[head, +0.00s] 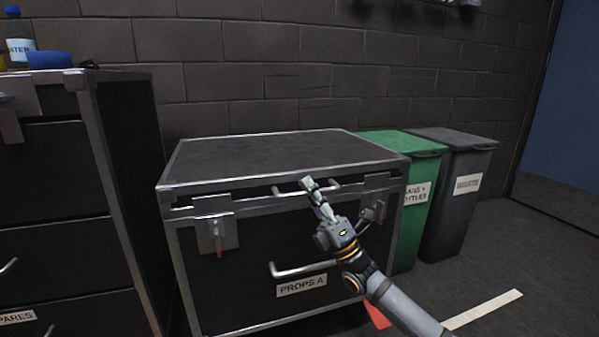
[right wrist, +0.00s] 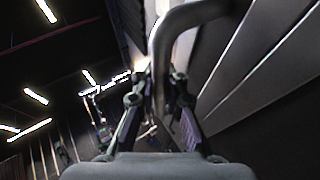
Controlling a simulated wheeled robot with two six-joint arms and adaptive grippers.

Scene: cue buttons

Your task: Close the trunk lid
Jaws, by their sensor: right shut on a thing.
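The black trunk (head: 245,270) with silver edges and a "PROPS A" label stands in the middle of the head view. Its lid (head: 270,152) lies level over the box and looks down or nearly down; I cannot tell whether a thin gap is left. My right gripper (head: 313,190) is shut on the silver lid handle (head: 347,188) at the lid's front. In the right wrist view the handle (right wrist: 182,28) runs between the fingers (right wrist: 158,95). Two latches, left (head: 214,232) and right (head: 373,208), hang at the front. My left gripper is out of view.
A dark drawer cabinet (head: 125,180) stands close at the left, with a bottle (head: 19,45) and a blue item (head: 50,59) on top. A green bin (head: 407,225) and a grey bin (head: 455,200) stand at the right. Open floor (head: 530,260) lies at the lower right.

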